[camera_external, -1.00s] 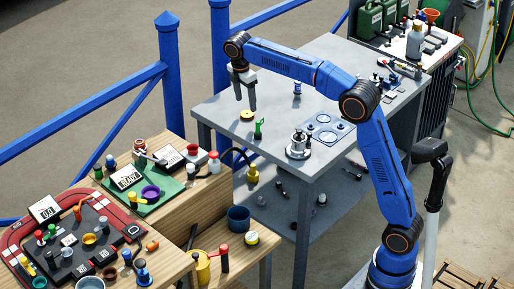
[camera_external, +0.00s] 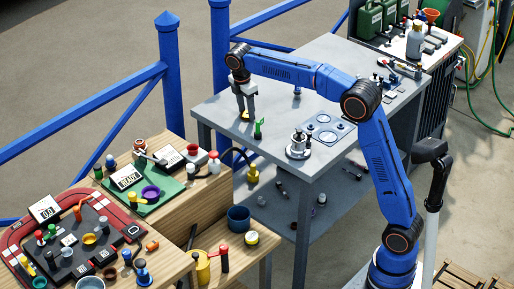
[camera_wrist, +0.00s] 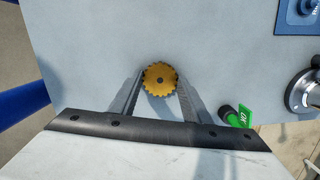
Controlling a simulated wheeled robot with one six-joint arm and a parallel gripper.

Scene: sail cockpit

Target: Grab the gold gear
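The gold gear (camera_wrist: 160,79) is a toothed yellow disc with a dark centre hole, lying flat on the grey table (camera_wrist: 210,40). In the wrist view it sits between the tips of my gripper's two fingers (camera_wrist: 158,88), which are spread on either side of it.
A small green item (camera_wrist: 240,116) stands just right of the gear; it also shows in the external view (camera_external: 259,129). A silver round fixture (camera_external: 298,147) and a blue-grey plate with round dials (camera_external: 326,129) are farther right. The table left of and beyond the gear is clear.

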